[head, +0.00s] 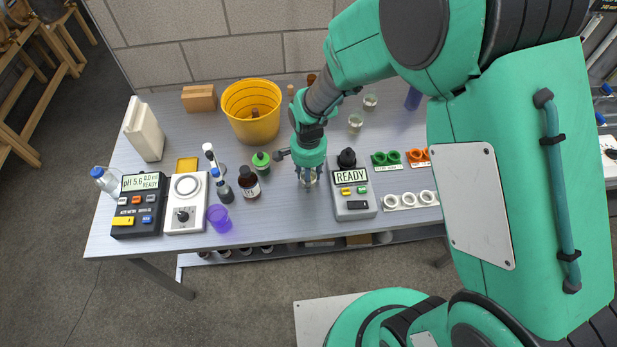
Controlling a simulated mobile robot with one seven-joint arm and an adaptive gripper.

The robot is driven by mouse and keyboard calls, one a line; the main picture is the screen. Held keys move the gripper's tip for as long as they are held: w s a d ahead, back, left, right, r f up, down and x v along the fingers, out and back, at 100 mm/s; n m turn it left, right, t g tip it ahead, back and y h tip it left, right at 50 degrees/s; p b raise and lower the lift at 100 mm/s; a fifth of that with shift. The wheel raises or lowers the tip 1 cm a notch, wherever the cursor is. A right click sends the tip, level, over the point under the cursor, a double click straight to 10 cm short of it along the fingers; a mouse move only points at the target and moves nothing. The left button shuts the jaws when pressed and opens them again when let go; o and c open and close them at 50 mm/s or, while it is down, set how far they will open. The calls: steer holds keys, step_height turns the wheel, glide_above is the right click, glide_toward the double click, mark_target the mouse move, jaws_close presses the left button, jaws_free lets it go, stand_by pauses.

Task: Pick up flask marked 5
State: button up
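My gripper (308,178) points down over the middle of the table, between the brown bottle and the READY meter. Something clear and glassy shows at its fingertips, but it is too small to tell whether the fingers hold it or only stand around it. Two small clear glass vessels, one nearer (355,122) and one farther (370,102), stand behind and to the right of my gripper. A clear flask with a blue cap (107,181) lies tilted at the table's left end. No number 5 is readable on any of them.
The grey table (275,228) carries a yellow bucket (238,120), a brown bottle (249,188), a green-capped bottle (261,161), a READY meter (353,196), a pH meter (138,207), a white stirrer (185,214) and a purple cup (219,217). Green, orange and white ring holders (411,200) stand right.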

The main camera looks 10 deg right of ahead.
step_height(320, 180, up, 10)
steer(key=p, duration=0.2)
steer(key=shift+p, duration=0.35)
steer(key=shift+w+d, duration=0.1)
stand_by(0.6)
